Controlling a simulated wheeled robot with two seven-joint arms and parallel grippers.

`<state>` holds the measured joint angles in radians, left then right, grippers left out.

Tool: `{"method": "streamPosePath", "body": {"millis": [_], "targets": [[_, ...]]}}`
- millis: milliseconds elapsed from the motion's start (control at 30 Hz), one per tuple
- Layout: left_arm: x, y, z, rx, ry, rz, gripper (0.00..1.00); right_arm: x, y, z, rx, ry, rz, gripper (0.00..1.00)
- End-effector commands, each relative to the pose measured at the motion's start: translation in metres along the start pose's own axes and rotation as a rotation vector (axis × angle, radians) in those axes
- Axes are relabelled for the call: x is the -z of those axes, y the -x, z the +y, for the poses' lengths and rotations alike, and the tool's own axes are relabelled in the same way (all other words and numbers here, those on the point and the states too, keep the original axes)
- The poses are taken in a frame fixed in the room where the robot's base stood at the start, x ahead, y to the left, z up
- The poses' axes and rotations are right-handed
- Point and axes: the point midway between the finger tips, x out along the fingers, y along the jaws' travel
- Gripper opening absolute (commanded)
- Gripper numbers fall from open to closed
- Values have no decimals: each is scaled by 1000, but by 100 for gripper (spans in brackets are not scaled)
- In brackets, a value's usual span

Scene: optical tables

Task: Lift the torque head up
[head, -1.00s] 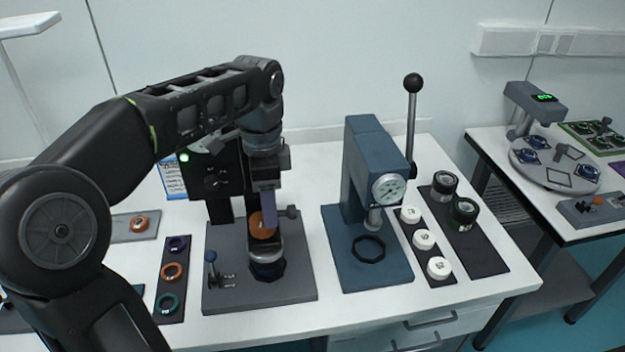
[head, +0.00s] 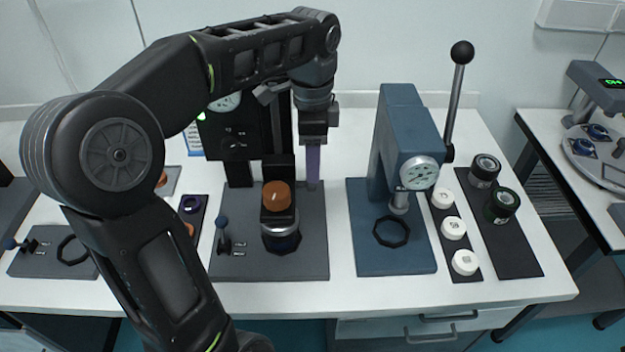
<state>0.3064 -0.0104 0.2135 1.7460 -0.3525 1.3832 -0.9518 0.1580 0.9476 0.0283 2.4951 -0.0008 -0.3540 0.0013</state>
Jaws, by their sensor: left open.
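The torque head (head: 279,217) is a dark block with an orange-brown knob (head: 277,194) on top. It sits low on a black column on a grey base plate (head: 308,262), over a dark cylinder with a metallic band (head: 281,237), apparently touching it. My left gripper (head: 313,178) points down just right of the knob and column, apart from the knob. It is open and empty; one purple-grey finger shows, and the other is hidden. My right gripper is out of view.
A blue press (head: 400,145) with a gauge and tall black-knobbed handle stands close on the right. White caps (head: 453,229) and dark jars (head: 502,205) stand beyond it. The table's front strip is clear.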

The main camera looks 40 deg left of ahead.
Motion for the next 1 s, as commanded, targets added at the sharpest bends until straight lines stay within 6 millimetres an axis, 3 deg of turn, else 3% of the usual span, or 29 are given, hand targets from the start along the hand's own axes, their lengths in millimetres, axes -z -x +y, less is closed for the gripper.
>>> {"method": "streamPosePath", "body": {"millis": [300,667,1000], "targets": [[-1,-46,0,-2,1,-2,51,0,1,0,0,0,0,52],[0,-54,0,0,1,0,51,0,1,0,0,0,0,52],[0,-53,0,0,1,0,24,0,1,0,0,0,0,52]]}}
